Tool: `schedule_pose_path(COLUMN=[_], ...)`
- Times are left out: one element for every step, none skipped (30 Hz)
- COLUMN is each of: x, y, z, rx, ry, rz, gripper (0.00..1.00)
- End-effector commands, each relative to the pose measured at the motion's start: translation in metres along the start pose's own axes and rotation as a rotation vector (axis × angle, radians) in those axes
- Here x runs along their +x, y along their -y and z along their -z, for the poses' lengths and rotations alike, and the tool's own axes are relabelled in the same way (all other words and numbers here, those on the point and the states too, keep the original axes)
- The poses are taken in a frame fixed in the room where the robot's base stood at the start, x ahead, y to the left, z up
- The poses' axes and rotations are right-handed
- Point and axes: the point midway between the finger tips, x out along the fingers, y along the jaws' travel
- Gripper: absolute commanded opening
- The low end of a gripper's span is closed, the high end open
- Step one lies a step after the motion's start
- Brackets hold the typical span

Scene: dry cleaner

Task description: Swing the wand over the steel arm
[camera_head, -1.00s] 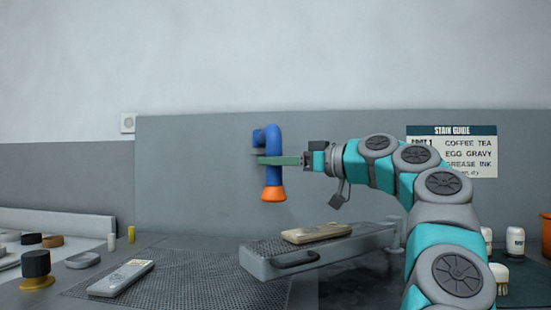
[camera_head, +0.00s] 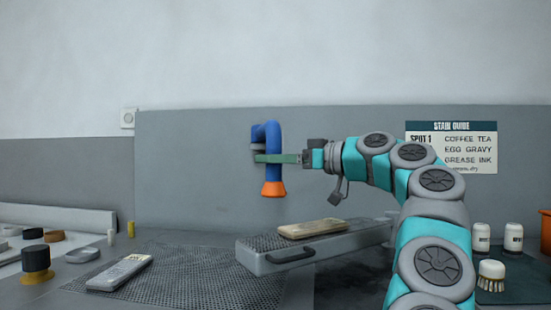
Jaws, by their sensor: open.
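The wand (camera_head: 273,138) is a blue bent pipe with an orange nozzle (camera_head: 273,188) pointing down, in front of the grey back panel. My gripper (camera_head: 262,158) reaches it from the right, with a green finger across the blue pipe below the bend. The jaws are open at the wand; I cannot tell whether they touch it. The steel arm (camera_head: 268,262) is a grey board with a perforated top, below and slightly right of the nozzle. A beige flat object (camera_head: 312,228) lies on it. My arm hides the area at its right end.
A perforated mat (camera_head: 200,280) with a pale remote-like object (camera_head: 120,272) lies at left. A dark knob on a brass base (camera_head: 37,262) stands further left. White bottles (camera_head: 513,237), a brush (camera_head: 491,272) and an orange container (camera_head: 545,232) are at right.

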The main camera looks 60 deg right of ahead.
Motion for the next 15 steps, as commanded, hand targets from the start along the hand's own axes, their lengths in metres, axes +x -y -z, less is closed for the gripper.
schedule_pose_path(x=[0.0, 0.0, -0.001, -0.001, -0.001, -0.001, -0.001, -0.001, -0.001, -0.002, -0.003, -0.005, -0.008, -0.011, -0.017], y=[0.0, 0.0, 0.001, 0.001, 0.001, 0.001, 0.001, 0.001, 0.001, 0.001, 0.001, 0.001, 0.001, 0.001, 0.001], z=[0.0, 0.001, 0.001, 0.001, 0.001, 0.001, 0.002, 0.002, 0.002, 0.002, 0.002, 0.002, 0.002, 0.002, 0.002], rx=[0.0, -0.001, -0.001, -0.001, -0.001, -0.001, -0.001, -0.001, -0.001, -0.001, -0.002, -0.002, -0.002, -0.002, -0.002], ry=[-0.001, -0.001, -0.001, -0.002, -0.002, -0.002, -0.002, -0.002, -0.003, -0.003, -0.003, -0.004, -0.004, -0.004, -0.004], rz=[0.0, 0.001, 0.001, 0.001, 0.001, 0.001, 0.001, 0.002, 0.002, 0.001, 0.001, 0.001, 0.001, 0.0, 0.001], gripper=[0.7, 0.73, 0.73, 0.73, 0.73, 0.73, 0.73, 0.73, 0.73, 0.73, 0.73, 0.73, 0.73, 0.73, 0.73])
